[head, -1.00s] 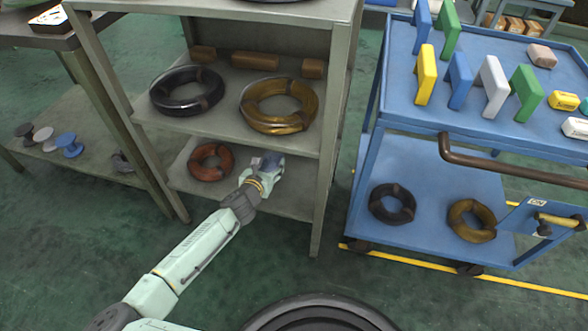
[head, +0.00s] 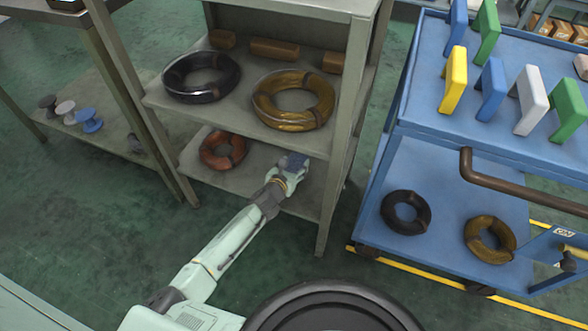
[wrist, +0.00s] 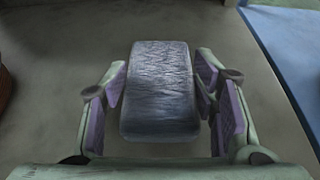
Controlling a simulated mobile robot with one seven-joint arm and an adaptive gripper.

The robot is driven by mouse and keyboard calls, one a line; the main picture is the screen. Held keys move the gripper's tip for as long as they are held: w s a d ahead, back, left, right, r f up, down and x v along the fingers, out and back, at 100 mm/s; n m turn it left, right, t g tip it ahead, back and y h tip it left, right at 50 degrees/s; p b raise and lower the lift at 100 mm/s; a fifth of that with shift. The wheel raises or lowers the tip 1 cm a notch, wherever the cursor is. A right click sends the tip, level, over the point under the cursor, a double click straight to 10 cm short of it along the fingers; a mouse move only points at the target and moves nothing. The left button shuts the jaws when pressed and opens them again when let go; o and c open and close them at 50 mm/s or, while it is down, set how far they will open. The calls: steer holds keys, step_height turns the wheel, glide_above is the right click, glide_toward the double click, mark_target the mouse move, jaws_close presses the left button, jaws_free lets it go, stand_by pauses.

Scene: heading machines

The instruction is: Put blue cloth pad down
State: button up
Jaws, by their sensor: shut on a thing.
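The blue cloth pad (wrist: 160,90) is between the fingers of my gripper (wrist: 160,97) in the wrist view. It looks grey-blue with a wrinkled top, and both purple finger pads lie close along its sides. In the head view, my gripper (head: 287,172) is over the lower shelf (head: 300,203) of the grey rack, with the pad (head: 292,161) showing small at its tip. The gripper is shut on the pad. I cannot tell whether the pad's underside touches the shelf.
A red-brown coil (head: 223,150) lies left of my gripper on the same shelf. A black coil (head: 202,77) and a yellow coil (head: 293,99) lie on the shelf above. The rack's front right post (head: 335,180) stands just right. A blue cart (head: 432,160) stands farther right.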

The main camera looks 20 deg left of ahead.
steer(key=shift+f, duration=0.95)
steer(key=shift+f, duration=0.1)
steer(key=o, duration=1.2)
steer(key=shift+c, duration=0.2)
steer(key=shift+s+r, duration=0.15)
steer(key=shift+r, duration=0.05)
steer(key=p+v, duration=0.1)
steer(key=v, duration=1)
steer(key=shift+s+r, duration=0.15)
steer(key=shift+s, duration=0.15)
